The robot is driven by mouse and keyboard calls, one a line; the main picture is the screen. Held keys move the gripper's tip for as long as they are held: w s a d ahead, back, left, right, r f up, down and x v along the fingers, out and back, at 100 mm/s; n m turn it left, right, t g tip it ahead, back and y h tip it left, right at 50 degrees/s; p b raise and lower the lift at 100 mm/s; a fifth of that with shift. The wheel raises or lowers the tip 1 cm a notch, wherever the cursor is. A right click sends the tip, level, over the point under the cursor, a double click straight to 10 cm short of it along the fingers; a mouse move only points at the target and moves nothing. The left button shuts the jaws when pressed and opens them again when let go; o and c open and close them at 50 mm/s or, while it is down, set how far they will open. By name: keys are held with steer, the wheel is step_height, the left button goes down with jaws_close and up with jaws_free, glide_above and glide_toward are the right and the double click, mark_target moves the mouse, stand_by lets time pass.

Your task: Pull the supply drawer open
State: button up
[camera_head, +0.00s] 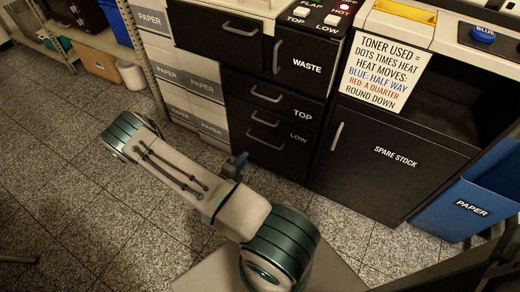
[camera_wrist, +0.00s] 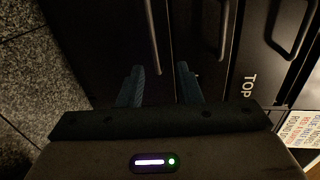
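A black drawer stack (camera_head: 297,98) has several drawers, all looking shut. One is marked TOP, one below it is marked LOW, and the lowest drawer (camera_head: 270,160) shows no label. No drawer reads "supply", so I cannot tell by label which is the supply drawer. My gripper (camera_head: 239,161) is in front of the lower drawers. In the wrist view, which is turned sideways, my gripper's two fingers (camera_wrist: 160,86) are apart and empty. The lowest drawer's bar handle (camera_wrist: 153,38) runs toward the space between them; contact cannot be made out. The LOW drawer's handle (camera_wrist: 223,30) lies to the right.
A WASTE unit (camera_head: 305,66) is above the drawers. A SPARE STOCK cupboard (camera_head: 390,160) is to the right, with a blue paper bin (camera_head: 470,205) beyond. Stacked paper boxes (camera_head: 195,85) stand left. Speckled floor (camera_head: 60,190) is open at left.

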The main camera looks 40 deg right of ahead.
steer(key=w+d+f+b, duration=0.2)
steer(key=d, duration=0.4)
steer(key=w+d+f+n+b, duration=0.1)
steer(key=w+d+f+b, duration=0.1)
steer(key=d, duration=0.4)
steer(key=shift+w+d, duration=0.25)
steer(key=shift+w, duration=0.3)
jaws_close()
